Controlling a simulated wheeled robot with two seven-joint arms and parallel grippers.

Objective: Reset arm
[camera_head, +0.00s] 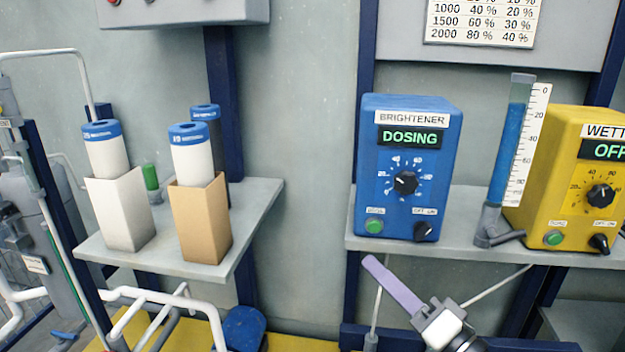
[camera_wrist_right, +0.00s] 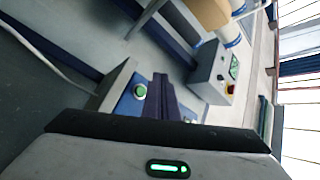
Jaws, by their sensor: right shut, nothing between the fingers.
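My right gripper (camera_head: 368,262) shows at the lower middle of the head view, below the front edge of the right shelf. Its purple fingers are shut together with nothing between them, pointing up and left. The blue brightener box (camera_head: 437,165) stands on the shelf above it, apart from the fingers. In the right wrist view the shut fingers (camera_wrist_right: 160,90) are dark, in front of part of a blue box with a lit green button (camera_wrist_right: 140,92). My left gripper is not in view.
The right shelf (camera_head: 470,248) also holds a blue-filled measuring tube (camera_head: 507,140) and a yellow box (camera_head: 560,165). The left shelf (camera_head: 215,262) holds a white holder (camera_head: 118,210) and a tan holder (camera_head: 200,220) with bottles. Wall shows between the shelves.

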